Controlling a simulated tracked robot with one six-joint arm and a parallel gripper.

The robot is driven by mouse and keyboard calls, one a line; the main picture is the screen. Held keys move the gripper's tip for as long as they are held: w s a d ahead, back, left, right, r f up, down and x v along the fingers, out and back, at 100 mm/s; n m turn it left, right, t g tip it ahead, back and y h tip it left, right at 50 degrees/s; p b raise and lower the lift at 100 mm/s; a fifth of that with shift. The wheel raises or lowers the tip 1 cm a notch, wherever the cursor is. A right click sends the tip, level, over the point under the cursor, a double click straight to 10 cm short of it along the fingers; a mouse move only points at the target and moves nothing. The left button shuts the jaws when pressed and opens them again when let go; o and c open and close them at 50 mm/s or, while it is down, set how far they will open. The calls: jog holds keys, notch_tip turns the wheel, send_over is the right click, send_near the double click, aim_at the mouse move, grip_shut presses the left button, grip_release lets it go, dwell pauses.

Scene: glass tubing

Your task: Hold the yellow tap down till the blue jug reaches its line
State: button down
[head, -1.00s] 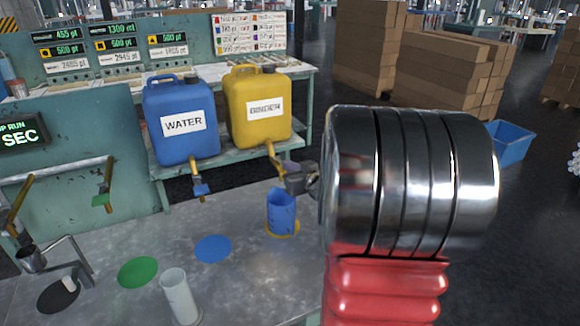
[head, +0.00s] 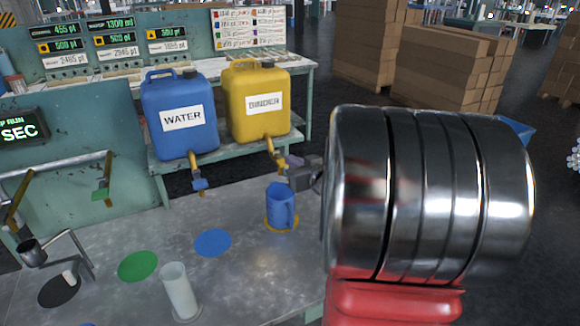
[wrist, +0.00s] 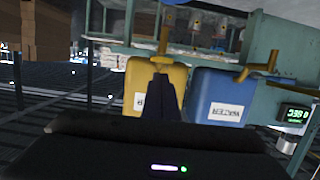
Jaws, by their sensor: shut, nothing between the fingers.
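The blue jug (head: 277,205) stands upright on a yellow disc (head: 283,229) on the bench, below the yellow tap (head: 276,156). Its fill line and liquid level cannot be made out. The tap comes from the yellow BINDER container (head: 255,108), which also shows in the wrist view (wrist: 178,82). My gripper (head: 290,170) is shut and empty, just right of the tap and above the jug. Its fingers (wrist: 160,88) show against the yellow container in the wrist view. The tap's lever is not clear, and I cannot tell whether the gripper touches it.
A clear cylinder (head: 179,290), a blue disc (head: 213,243) and a green disc (head: 138,266) are on the bench. A small metal cup (head: 32,253) is at left.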

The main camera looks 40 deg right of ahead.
jog(key=s+a+f, duration=0.1)
jog(key=s+a, duration=0.1)
jog(key=s, duration=0.6)
jog(key=shift+s+a, duration=0.2)
jog(key=shift+s, duration=0.15)
jog(key=w+a+r+g+h, duration=0.1)
jog(key=a+r+g+h, duration=0.2)
jog(key=a, duration=0.7)
jog(key=s+a+f+n+g+y, duration=0.1)
jog(key=s+a+f+g+y, duration=0.1)
jog(key=s+a, duration=0.4)
jog(key=s+a+f+n+g+y, duration=0.1)
jog(key=s+a+g+y, duration=0.3)
jog(key=a, duration=1.3)
jog(key=shift+s+f+n+y, duration=0.35)
jog(key=shift+s+n+y, duration=0.25)
jog(key=shift+s, duration=0.6)
